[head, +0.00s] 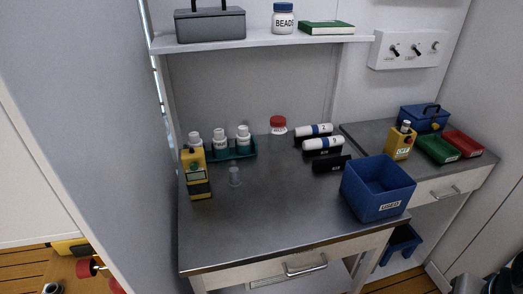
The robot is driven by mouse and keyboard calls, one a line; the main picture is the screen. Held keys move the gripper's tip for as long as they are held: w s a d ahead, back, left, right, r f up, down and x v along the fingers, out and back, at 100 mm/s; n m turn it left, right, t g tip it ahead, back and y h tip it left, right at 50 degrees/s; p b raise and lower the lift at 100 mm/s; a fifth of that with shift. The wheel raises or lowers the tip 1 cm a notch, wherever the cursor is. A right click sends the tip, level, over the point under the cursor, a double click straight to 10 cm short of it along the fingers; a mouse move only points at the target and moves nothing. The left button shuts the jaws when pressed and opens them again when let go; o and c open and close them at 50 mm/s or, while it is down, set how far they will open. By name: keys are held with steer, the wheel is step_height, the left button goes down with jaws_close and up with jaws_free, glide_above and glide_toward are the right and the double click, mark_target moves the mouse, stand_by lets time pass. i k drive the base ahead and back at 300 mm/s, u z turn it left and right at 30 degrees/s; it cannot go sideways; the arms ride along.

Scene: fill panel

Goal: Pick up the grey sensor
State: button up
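My gripper's fingers do not show. Dark and grey parts cut off at the lower right corner may belong to my arm.
A teal rack (241,152) holds white-capped bottles behind the grey piece. Black cradles with white-and-blue tubes (322,144) and a blue bin (377,190) marked USED stand to the right. A shelf (262,42) overhangs the back. The worktop's front middle is clear.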

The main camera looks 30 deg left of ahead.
mark_target(234, 172)
steer(key=u, duration=0.8)
steer(key=i, duration=0.85)
steer(key=u, duration=0.9)
